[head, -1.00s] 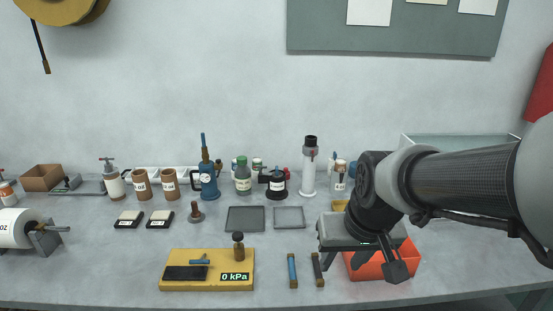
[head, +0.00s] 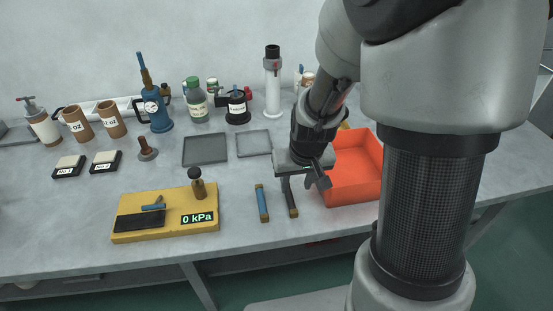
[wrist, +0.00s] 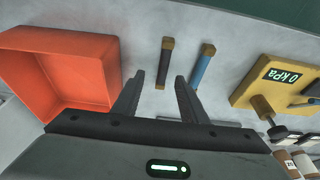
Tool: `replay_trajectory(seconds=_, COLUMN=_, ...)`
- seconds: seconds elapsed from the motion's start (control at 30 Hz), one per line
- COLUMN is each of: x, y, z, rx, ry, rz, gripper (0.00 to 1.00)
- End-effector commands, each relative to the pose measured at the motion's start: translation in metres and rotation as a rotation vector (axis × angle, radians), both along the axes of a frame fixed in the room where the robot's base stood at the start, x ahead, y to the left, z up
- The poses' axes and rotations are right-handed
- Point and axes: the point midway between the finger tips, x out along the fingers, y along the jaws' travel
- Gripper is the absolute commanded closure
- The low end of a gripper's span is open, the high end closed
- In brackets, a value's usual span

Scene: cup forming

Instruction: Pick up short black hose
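The short black hose (head: 291,199) with brass-coloured ends lies on the grey bench between a blue hose and an orange bin; part of it is hidden behind my gripper in the head view. It also shows in the wrist view (wrist: 166,60). My gripper (head: 304,190) points down over the bench at the hose's far end and right side. In the wrist view my gripper (wrist: 160,76) is open and empty, with the hose's near end in line with the gap between the fingertips. The fingertips appear above the hose; exact height is hard to tell.
A blue hose (head: 262,203) lies close on the left. The orange bin (head: 352,190) stands close on the right. A yellow gauge board (head: 205,224) reading 0 kPa is further left. Two grey trays (head: 205,150) (head: 253,143) and bottles stand behind.

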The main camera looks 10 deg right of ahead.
Motion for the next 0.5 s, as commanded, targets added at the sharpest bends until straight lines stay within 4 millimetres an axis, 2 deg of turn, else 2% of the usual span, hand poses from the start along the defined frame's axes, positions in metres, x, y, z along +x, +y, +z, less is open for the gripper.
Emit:
replay_trajectory(seconds=0.03, x=0.002, y=0.000, z=-0.011, rx=0.001, ry=0.002, rz=-0.002, gripper=0.61)
replay_trajectory(seconds=0.33, x=0.010, y=0.002, z=-0.032, rx=0.001, ry=0.001, rz=-0.001, gripper=0.61)
replay_trajectory(seconds=0.5, x=0.017, y=0.009, z=-0.057, rx=0.000, ry=0.002, rz=0.001, gripper=0.61)
